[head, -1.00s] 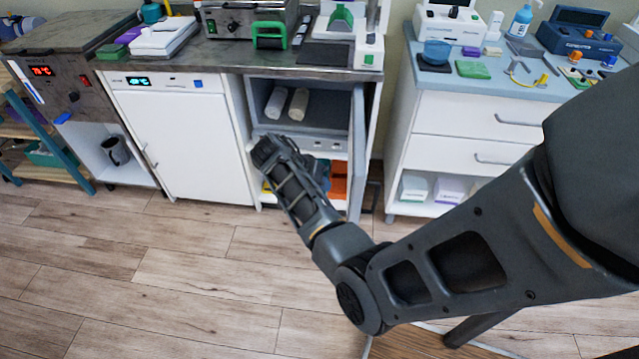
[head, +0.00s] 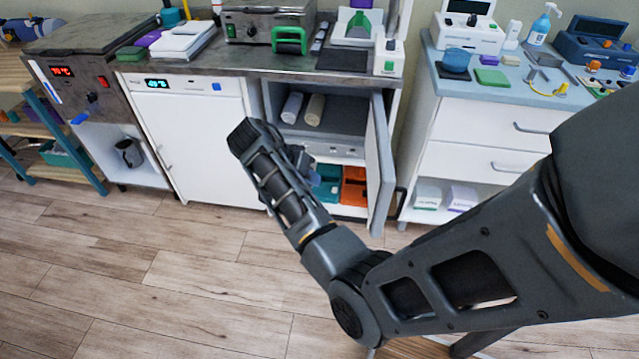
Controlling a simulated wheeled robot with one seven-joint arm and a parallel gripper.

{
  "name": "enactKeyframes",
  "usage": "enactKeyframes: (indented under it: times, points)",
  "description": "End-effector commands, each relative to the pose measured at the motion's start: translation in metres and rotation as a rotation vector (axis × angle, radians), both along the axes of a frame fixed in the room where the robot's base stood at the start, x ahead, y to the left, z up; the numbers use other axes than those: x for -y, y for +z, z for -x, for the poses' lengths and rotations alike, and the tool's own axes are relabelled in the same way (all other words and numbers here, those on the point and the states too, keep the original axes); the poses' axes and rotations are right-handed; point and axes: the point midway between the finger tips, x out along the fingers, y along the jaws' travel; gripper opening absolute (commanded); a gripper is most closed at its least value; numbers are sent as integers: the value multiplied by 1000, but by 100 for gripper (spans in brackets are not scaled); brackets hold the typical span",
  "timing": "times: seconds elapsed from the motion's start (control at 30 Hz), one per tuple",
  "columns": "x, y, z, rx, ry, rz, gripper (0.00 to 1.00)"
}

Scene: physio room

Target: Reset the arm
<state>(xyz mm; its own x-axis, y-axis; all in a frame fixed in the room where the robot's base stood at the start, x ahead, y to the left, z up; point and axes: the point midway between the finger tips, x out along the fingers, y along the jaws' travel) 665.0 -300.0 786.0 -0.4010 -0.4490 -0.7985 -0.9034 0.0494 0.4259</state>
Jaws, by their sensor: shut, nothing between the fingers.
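My arm comes in from the right in the head view, bends at the elbow low in the middle, and its forearm points up and left in front of the cabinets. My gripper (head: 303,165) is mostly hidden behind the forearm's far end. Only a small grey part shows, in front of the open cabinet, and it is shut with nothing seen in it. Whether it touches the cabinet cannot be told.
The open cabinet (head: 356,113) holds two rolls (head: 303,108), with teal and orange bins (head: 354,186) below. Its door (head: 380,160) stands open to the right of my forearm. A white drawer unit (head: 470,150) stands farther right. The wooden floor (head: 150,270) at left is clear.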

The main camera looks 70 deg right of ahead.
Motion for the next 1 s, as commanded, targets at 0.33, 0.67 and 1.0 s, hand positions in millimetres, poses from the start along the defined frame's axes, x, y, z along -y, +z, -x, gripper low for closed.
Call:
enactKeyframes:
  times: [0.33, 0.67, 1.0]
  points:
    - [-10, 17, -7, 0, 0, 1, 0]
    - [-3, 2, 5, 12, 98, 32, 0]
    - [-7, -40, 48, 100, 625, 138, 0]
